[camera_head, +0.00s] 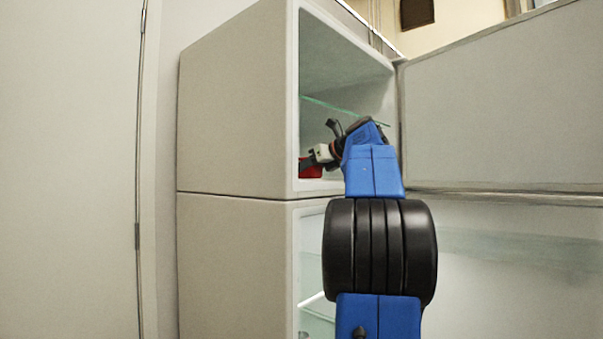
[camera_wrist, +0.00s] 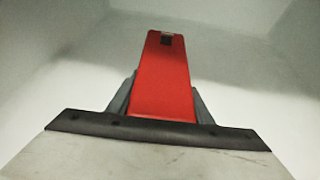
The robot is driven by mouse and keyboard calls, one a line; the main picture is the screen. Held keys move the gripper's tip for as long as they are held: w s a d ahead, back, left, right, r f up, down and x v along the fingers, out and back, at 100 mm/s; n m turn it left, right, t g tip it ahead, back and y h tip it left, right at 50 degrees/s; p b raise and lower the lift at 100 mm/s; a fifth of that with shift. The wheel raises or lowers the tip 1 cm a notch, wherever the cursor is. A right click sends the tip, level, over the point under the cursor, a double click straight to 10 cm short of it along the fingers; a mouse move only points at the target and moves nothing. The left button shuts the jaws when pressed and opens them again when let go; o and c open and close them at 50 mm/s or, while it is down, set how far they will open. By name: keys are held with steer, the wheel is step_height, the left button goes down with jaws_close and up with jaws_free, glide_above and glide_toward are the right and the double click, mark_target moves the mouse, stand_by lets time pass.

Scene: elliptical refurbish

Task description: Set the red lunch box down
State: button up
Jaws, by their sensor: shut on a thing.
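The red lunch box (camera_wrist: 163,80) is between the fingers of my gripper (camera_wrist: 160,103) in the wrist view, with a small dark latch at its far end. My gripper is shut on it. In the head view, a small red part of the lunch box (camera_head: 311,169) shows inside the upper compartment of the open fridge (camera_head: 240,110), low and near the left wall. My gripper also shows there (camera_head: 318,157), partly hidden by my arm. I cannot tell whether the lunch box touches the compartment floor.
A glass shelf (camera_head: 335,109) crosses the upper compartment above my gripper. The upper door (camera_head: 500,110) stands open to the right. A lower compartment with a glass shelf (camera_head: 318,313) is partly hidden by my arm. White walls surround the lunch box in the wrist view.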

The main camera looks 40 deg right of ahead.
steer(key=shift+f, duration=0.15)
steer(key=o, duration=1.4)
steer(key=shift+s+r, duration=0.15)
steer(key=shift+r, duration=0.1)
steer(key=v, duration=1.1)
steer(key=shift+s+r, duration=0.1)
steer(key=shift+s, duration=0.25)
